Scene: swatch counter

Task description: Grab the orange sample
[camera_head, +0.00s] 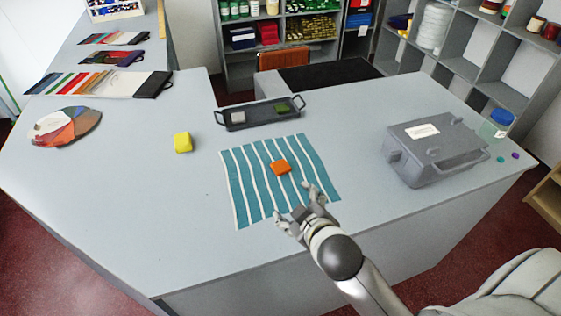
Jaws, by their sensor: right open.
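My right gripper (298,208) comes in from the lower right and is open and empty. Its two fingers are spread near the front edge of the cloth, and the orange sample lies beyond them, apart from them. My left gripper is not in view.
A grey lidded case (434,150) stands at the right. The counter (180,220) is clear at front left.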

